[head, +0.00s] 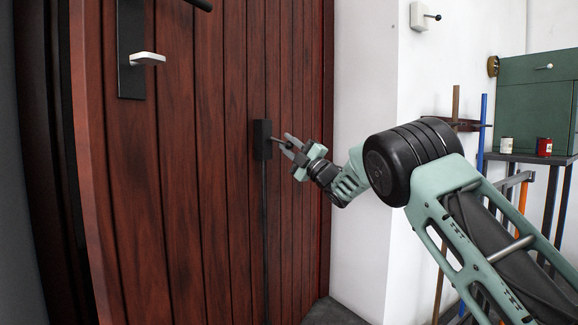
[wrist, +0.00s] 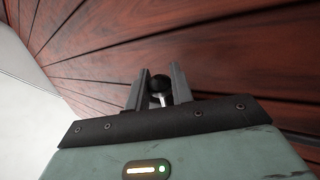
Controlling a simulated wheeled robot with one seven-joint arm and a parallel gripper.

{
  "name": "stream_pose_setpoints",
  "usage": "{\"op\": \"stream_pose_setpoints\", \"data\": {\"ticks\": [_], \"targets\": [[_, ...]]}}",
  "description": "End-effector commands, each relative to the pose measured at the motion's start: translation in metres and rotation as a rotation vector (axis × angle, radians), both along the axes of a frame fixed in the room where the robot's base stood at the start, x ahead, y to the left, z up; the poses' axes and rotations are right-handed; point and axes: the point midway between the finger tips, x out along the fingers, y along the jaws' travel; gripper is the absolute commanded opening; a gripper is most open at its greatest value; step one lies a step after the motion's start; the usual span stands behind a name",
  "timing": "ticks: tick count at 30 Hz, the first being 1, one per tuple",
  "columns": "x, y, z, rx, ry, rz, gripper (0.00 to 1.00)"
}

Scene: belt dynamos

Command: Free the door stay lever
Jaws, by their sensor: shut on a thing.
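The door stay is a black box (head: 262,139) on the dark red plank door (head: 180,180), with a thin dark rod (head: 265,225) running down from it. Its short lever (head: 277,141) sticks out to the right. My gripper (head: 289,144) reaches in from the right and its fingers are shut on the lever. In the wrist view, a dark ball knob (wrist: 160,82) on a bright metal stem sits between the two grey fingers. The fingers partly hide the lever in the head view.
A small wall box with a lever (head: 424,16) is on the white wall. At right, a green cabinet (head: 538,95) and two small cans stand on a dark bench, with upright poles nearby.

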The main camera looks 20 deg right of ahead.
Motion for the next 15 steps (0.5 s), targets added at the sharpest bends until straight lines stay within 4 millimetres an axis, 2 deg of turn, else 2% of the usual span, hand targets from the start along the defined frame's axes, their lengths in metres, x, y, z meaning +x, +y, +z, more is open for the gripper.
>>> {"op": "stream_pose_setpoints", "data": {"ticks": [15], "targets": [[-0.002, 0.003, 0.021, -0.188, -0.199, 0.001, 0.00]]}}
